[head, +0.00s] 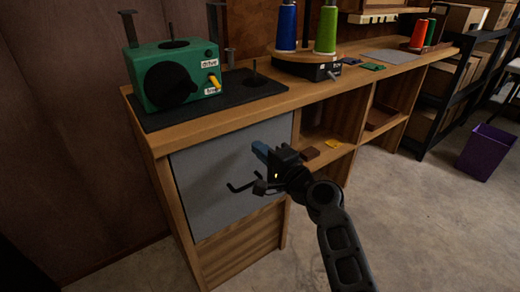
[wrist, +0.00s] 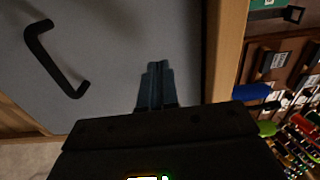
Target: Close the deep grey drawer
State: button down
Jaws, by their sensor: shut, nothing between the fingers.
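The grey drawer (head: 205,178) has a plain flat front under the left end of the wooden bench. How far it stands out from the bench, if at all, is hard to tell. Its black bar handle (head: 238,187) is partly behind my gripper in the head view. In the wrist view the handle (wrist: 55,62) is at the left on the grey front (wrist: 105,50). My gripper (head: 261,150) is shut and empty, with blue fingers together, in front of the drawer's right part. In the wrist view the fingertips (wrist: 157,66) point at the grey front; whether they touch is unclear.
The wooden bench (head: 225,121) carries a green machine (head: 175,75) on a black mat and large blue and green spools. Open shelves (head: 330,125) hold small items right of the drawer. A purple bin (head: 487,150) stands far right. The floor between is clear.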

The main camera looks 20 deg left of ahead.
jog(key=p+v, duration=0.2)
jog(key=v, duration=0.9)
jog(key=s+d+f+t+h, duration=0.2)
jog(key=s+d+f+h, duration=0.4)
jog(key=s+d+f, duration=0.65)
jog(key=s+d+n+t+h, duration=0.1)
jog(key=s+d+h, duration=0.2)
jog(key=s+d, duration=0.5)
jog(key=s+d+n+h, duration=0.1)
jog(key=s+d+h, duration=0.25)
jog(key=s, duration=0.75)
jog(key=s+d+r+n+h, duration=0.1)
jog(key=s+d+r+n, duration=0.2)
jog(key=s+r, duration=0.35)
jog(key=s+d+r+n+h, duration=0.1)
jog(key=s+d+r+n, duration=0.1)
jog(key=s+r, duration=0.5)
notch_tip(320, 180, up, 20)
jog(key=s+p, duration=0.1)
jog(key=p, duration=1.9)
jog(key=shift+s+n+t, duration=0.3)
jog(key=shift+s+t, duration=0.05)
jog(key=shift+t, duration=0.05)
